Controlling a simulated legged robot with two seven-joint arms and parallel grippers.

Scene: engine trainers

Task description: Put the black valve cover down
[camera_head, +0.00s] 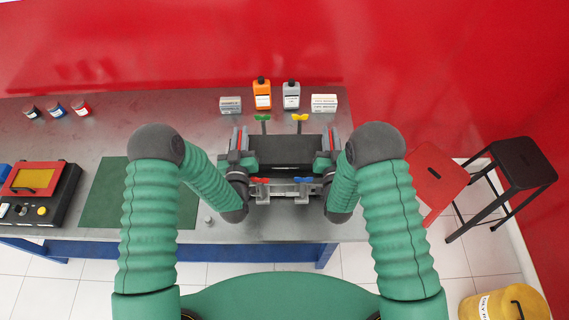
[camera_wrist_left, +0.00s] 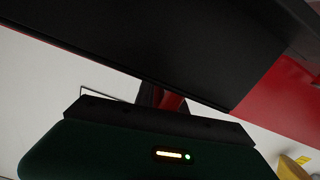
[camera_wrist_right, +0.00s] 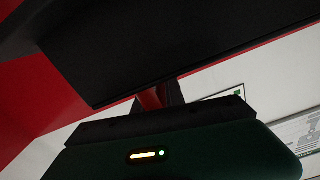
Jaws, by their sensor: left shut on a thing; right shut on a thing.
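The black valve cover (camera_head: 285,150) is held level between my two grippers in the head view. My left gripper (camera_head: 244,160) is shut on its left end and my right gripper (camera_head: 325,160) on its right end. The cover fills the upper part of the left wrist view (camera_wrist_left: 170,45) and of the right wrist view (camera_wrist_right: 170,45) as a dark block. Below it in the head view is a grey metal stand (camera_head: 286,192) with small coloured handles: green, yellow, red and blue. The cover hides the stand's middle, so I cannot tell whether they touch.
The grey table (camera_head: 180,110) bears an orange bottle (camera_head: 262,94), a grey bottle (camera_head: 291,95) and two small boxes behind the stand. A green mat (camera_head: 110,190) and a red-and-black device (camera_head: 38,190) lie left. Stools (camera_head: 520,160) stand right, off the table.

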